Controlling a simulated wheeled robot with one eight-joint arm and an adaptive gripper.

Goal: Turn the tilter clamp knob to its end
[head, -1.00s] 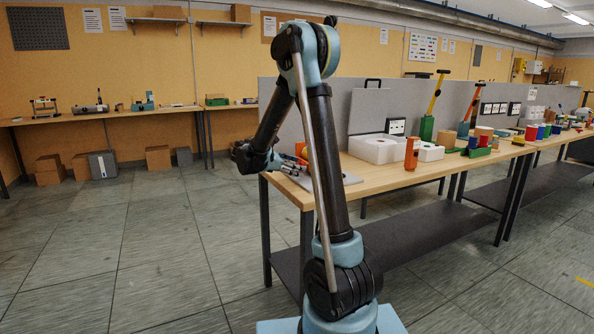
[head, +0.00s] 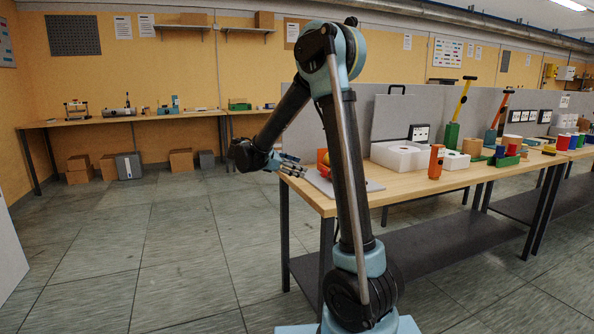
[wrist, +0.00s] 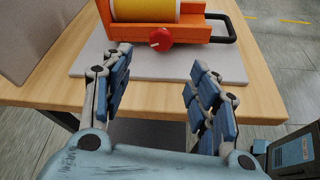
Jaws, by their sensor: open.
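The tilter clamp knob is a red round knob (wrist: 161,39) with a small white mark, on the front of an orange tilter (wrist: 185,31) that holds a yellow cylinder (wrist: 145,9). The tilter stands on a light grey plate (wrist: 150,66) on the wooden table. My gripper (wrist: 160,85) is open and empty, its two blue-padded fingers apart, with the knob ahead of and between them, not touched. In the head view my gripper (head: 290,167) is at the near table's left end, and the orange tilter (head: 322,160) is mostly hidden behind my arm.
A dark handle (wrist: 222,28) sticks out at the tilter's right. A grey panel (wrist: 42,35) rises at the left in the wrist view. The floor (head: 150,250) at left is clear.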

